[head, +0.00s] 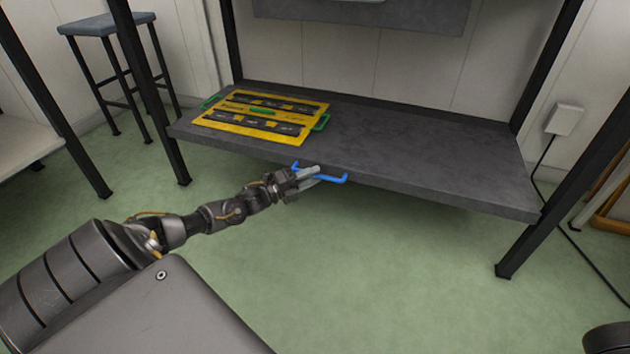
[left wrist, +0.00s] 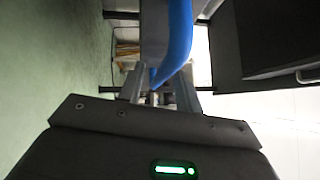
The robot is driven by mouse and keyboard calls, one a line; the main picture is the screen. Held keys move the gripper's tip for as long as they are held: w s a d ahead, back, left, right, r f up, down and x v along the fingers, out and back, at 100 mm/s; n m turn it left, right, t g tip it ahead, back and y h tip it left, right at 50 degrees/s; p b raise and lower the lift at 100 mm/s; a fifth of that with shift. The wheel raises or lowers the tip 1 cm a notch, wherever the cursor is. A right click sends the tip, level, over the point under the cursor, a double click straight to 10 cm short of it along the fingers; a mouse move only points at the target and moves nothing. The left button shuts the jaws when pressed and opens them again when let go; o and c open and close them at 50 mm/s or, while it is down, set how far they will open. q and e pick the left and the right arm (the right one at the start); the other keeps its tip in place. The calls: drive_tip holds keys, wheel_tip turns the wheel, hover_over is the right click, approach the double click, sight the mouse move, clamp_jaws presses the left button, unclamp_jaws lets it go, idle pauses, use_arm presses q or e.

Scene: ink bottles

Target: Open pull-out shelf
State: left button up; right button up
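The pull-out shelf (head: 430,165) is a dark grey board low in a black-legged frame, its front edge about level with the front legs. A blue handle (head: 334,179) is fixed at that edge, left of the middle; it also shows large in the left wrist view (left wrist: 178,45). My left gripper (head: 313,175) is at the handle, its fingers apart on either side of the blue bar. In the left wrist view a gap shows between the fingers (left wrist: 157,92); contact with the bar is unclear. My right gripper is not in view.
A yellow case (head: 240,124) with green handles and dark strips lies on the shelf's left part. A blue-topped stool (head: 103,26) stands back left. The black frame legs (head: 172,160) stand at the shelf's ends. Green floor (head: 400,270) in front is clear.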

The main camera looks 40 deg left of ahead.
use_arm(q)
drive_tip(key=shift+w+d+r, duration=0.1)
drive_tip(key=shift+w+d, duration=0.2)
drive_tip(key=shift+w, duration=0.3)
clamp_jaws()
